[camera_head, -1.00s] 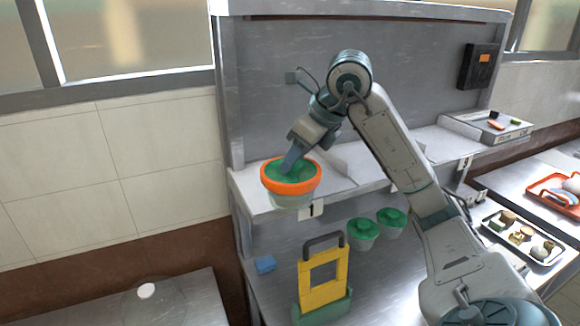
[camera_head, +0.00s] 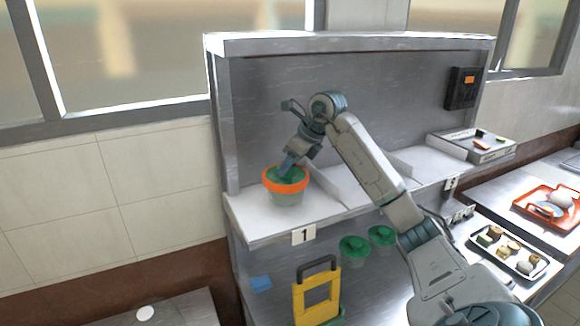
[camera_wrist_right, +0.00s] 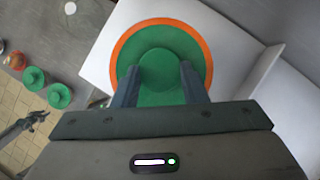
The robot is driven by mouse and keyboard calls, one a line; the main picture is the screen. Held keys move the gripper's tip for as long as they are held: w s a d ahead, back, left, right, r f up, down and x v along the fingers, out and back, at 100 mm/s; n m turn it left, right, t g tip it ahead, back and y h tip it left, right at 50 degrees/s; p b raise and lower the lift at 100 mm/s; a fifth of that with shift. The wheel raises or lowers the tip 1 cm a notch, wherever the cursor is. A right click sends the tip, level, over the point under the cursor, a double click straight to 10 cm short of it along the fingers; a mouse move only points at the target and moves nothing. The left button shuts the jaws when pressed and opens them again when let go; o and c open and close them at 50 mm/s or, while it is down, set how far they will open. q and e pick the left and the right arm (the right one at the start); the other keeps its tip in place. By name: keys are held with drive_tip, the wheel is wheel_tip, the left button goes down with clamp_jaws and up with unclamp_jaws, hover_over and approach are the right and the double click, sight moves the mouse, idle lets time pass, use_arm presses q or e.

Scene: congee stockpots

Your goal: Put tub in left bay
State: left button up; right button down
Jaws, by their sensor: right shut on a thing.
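The tub (camera_head: 287,197) has a pale body, an orange rim band and a green lid. It is upright at the left bay (camera_head: 244,224) of the shelf, above the tag marked 1. My right gripper (camera_head: 287,170) is shut on the tub's green lid knob from above. In the right wrist view the gripper (camera_wrist_right: 160,85) has its two fingers on either side of the round green knob of the tub (camera_wrist_right: 160,30). Whether the tub's base touches the shelf is hard to tell.
A low divider (camera_head: 338,180) stands right of the tub. Below are two green-lidded tubs (camera_head: 354,246) and a yellow frame with a dark handle (camera_head: 318,290). An orange tray (camera_head: 548,207) lies on the right counter.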

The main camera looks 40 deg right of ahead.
wheel_tip(320, 180, down, 2)
drive_tip(key=shift+d+f+p, duration=0.1)
drive_tip(key=shift+d+p, duration=0.05)
drive_tip(key=shift+p, duration=0.4)
drive_tip(key=shift+f, duration=0.1)
drive_tip(key=shift+f, duration=0.15)
drive_tip(key=c, duration=0.9)
unclamp_jaws()
drive_tip(key=shift+o, duration=0.2)
drive_tip(key=shift+r, duration=0.35)
drive_tip(key=b+v, duration=0.4)
drive_tip(key=v, duration=0.8)
